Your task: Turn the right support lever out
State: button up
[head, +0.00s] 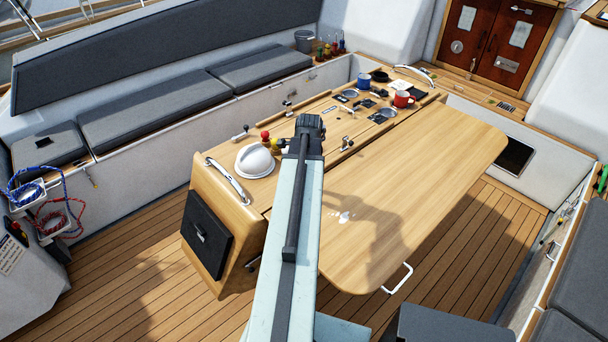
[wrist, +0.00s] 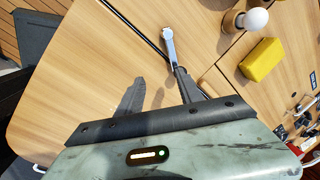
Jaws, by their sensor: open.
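A pale metal lever (wrist: 168,45) lies on the wooden table top beside a dark seam in the wrist view. Its lower end is close to the tip of my right finger; I cannot tell if they touch. My gripper (wrist: 160,78) is open over the wood, with nothing visible between its fingers. Small metal fittings (head: 347,143) show on the table there; I cannot tell which one is the lever in the wrist view.
A yellow block (wrist: 262,60) and a white-topped wooden knob (wrist: 250,19) are right of the lever. A white dome (head: 255,162) and a red mug (head: 403,99) stand on the table. A white rail (head: 398,278) sticks out below its edge. The right-hand table top is mostly clear.

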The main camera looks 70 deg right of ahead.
jog(key=r+p, duration=0.3)
jog(key=s+r+p, duration=0.1)
jog(key=r, duration=0.1)
jog(key=shift+a+r+p, duration=0.15)
jog(key=shift+a+p, duration=0.15)
notch_tip(320, 180, up, 8)
jog(key=a+p, duration=0.1)
jog(key=p, duration=0.6)
jog(key=shift+s+a+f+p, duration=0.15)
jog(key=shift+s+f+p, duration=0.05)
jog(key=shift+s+p, duration=0.15)
